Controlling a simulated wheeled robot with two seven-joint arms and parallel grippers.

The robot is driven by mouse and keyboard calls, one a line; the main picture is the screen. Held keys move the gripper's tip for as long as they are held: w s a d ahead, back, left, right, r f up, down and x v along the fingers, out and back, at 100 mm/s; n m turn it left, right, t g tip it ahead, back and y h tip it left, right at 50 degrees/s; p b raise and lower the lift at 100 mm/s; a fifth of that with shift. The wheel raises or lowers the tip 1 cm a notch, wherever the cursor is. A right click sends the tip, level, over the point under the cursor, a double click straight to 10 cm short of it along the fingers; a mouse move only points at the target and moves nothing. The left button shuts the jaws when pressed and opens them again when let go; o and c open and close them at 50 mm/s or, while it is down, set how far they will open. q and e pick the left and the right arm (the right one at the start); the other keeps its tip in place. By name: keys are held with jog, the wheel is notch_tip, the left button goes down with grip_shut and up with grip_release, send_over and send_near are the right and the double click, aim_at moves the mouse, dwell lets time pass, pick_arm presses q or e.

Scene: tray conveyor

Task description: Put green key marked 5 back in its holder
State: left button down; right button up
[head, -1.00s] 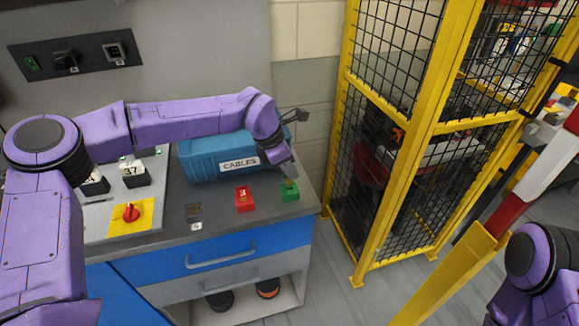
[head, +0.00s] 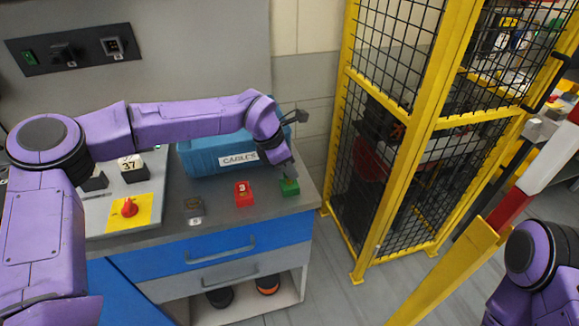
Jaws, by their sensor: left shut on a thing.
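A small green block (head: 290,188), which I take to be the green key or the key with its holder, is at the right front corner of the grey counter. No number on it can be read. My left gripper (head: 289,175) points down at its top from above and is shut on it; the fingertips are small and partly hidden. My right gripper is out of view.
A blue bin labelled CABLES (head: 212,157) stands behind the blocks, under my left arm. A panel with a red knob on a yellow plate (head: 129,208) is at left. A yellow mesh fence (head: 352,180) rises right of the counter.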

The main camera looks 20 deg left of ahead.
pick_arm(q)
jog(key=shift+f+b, duration=0.4)
jog(key=shift+f, duration=0.35)
jog(key=c, duration=1.1)
grip_release()
jog(key=shift+o, duration=0.2)
jog(key=b+v, duration=0.1)
jog(key=v, duration=0.9)
jog(key=shift+r+b, duration=0.25)
jog(key=shift+b, duration=0.1)
jog(key=shift+a, duration=0.1)
